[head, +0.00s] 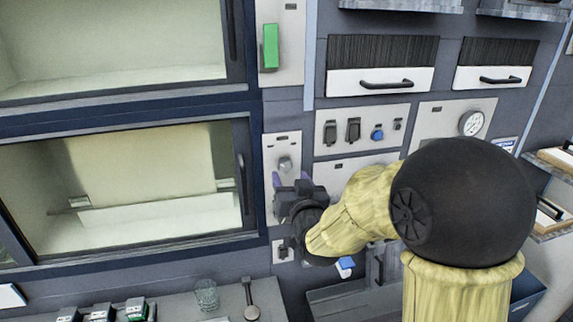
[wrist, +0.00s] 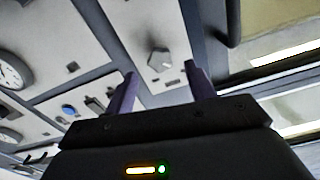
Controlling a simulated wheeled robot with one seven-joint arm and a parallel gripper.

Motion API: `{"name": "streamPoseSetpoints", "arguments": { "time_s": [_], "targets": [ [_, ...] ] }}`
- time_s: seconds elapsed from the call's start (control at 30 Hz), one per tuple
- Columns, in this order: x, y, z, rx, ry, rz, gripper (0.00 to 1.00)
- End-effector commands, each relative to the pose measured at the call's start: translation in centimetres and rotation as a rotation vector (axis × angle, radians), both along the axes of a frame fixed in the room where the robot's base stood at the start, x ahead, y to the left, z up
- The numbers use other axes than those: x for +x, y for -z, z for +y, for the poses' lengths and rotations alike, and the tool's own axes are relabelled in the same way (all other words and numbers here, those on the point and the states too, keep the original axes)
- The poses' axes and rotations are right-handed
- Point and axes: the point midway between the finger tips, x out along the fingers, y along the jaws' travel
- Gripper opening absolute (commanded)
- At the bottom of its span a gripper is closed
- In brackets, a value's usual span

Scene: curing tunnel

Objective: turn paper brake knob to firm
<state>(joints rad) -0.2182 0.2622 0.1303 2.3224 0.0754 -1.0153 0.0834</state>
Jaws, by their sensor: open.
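A grey faceted knob (head: 285,164) sits on a narrow pale panel right of the lower glazed door; I take it to be the paper brake knob. In the wrist view the knob (wrist: 159,58) lies ahead of the fingertips, roughly between their lines. My gripper (head: 290,180) is just below the knob in the head view. Its two purple fingers (wrist: 160,82) are apart with nothing between them, and they do not touch the knob. The markings by the knob are too small to read.
A lower glazed door (head: 120,247) with a dark handle is left of the panel. A green switch (head: 270,47) is above. A switch panel (head: 362,130) and a gauge (head: 471,123) are to the right. A glass (head: 206,295) stands on the counter below.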

Motion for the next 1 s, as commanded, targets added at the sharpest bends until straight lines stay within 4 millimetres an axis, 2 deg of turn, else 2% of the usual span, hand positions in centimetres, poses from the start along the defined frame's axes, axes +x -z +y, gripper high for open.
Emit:
{"name": "streamPoseSetpoints", "arguments": {
  "time_s": [0.3, 0.7, 0.93, 1.0],
  "targets": [
    [3.9, -0.2, 1.1, -0.001, -0.001, 0.002, 0.55],
    [4.5, 0.0, 1.3, 0.0, 0.0, 0.0, 0.55],
    [4.5, 0.0, 1.3, 0.0, 0.0, 0.0, 0.1],
    [4.5, 0.0, 1.3, 0.0, 0.0, 0.0, 0.1]
  ]
}}
